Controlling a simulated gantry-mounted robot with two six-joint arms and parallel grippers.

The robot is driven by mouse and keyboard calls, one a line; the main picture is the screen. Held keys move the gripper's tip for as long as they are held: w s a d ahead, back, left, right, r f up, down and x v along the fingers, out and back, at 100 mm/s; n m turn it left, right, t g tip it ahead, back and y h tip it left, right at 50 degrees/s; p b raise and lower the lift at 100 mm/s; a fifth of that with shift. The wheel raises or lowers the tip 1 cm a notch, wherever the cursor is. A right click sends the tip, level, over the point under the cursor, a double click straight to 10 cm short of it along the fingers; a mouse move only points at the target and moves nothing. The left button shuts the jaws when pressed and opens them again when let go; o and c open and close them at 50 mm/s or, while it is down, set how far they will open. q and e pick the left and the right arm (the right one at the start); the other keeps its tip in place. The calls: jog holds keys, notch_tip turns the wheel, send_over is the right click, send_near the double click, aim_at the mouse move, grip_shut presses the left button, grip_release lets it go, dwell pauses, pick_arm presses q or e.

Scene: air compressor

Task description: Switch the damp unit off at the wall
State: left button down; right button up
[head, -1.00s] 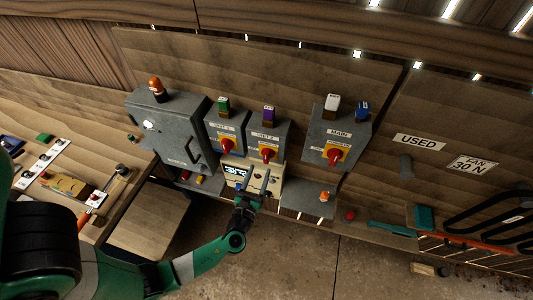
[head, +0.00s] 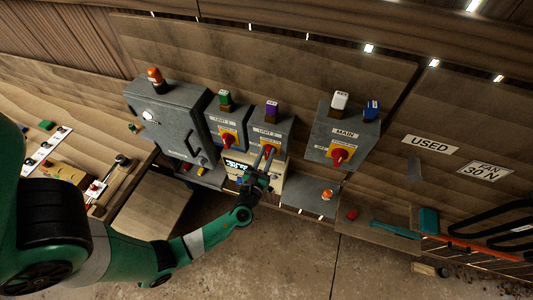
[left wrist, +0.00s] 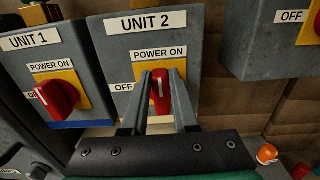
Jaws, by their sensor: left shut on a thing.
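The grey UNIT 2 switch box (head: 284,130) is on the wall between UNIT 1 and MAIN. Its red rotary knob (left wrist: 158,86) sits on a yellow plate and stands upright, towards POWER ON; OFF is at its left. My left gripper (left wrist: 160,82) has one finger on each side of this knob and is shut on it. In the head view my left gripper (head: 268,152) reaches up from below and partly hides the knob. My right gripper is out of view.
The MAIN box (head: 326,128) with a red knob (head: 340,154) is to the right. A beige unit with a lit display (head: 236,164) sits just below the switches. A grey cabinet (head: 172,120) stands at the left, and a shelf with an orange lamp (head: 327,195) at lower right.

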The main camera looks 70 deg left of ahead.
pick_arm(q)
jog(key=shift+n, duration=0.3)
jog(key=shift+s+a+f+n+b, duration=0.35)
jog(key=shift+n+b, duration=1.8)
jog(key=shift+n, duration=0.75)
jog(key=shift+s+a+f+n+b, duration=0.25)
jog(key=shift+f+n+b, duration=0.25)
jog(key=shift+n+b, duration=2)
jog(key=shift+s+a+f+n+b, duration=0.3)
jog(key=shift+n+b, duration=1.45)
jog(key=shift+n, duration=1.55)
jog(key=shift+d+f, duration=0.1)
jog(key=c, duration=0.7)
grip_release()
jog(key=shift+d, duration=0.1)
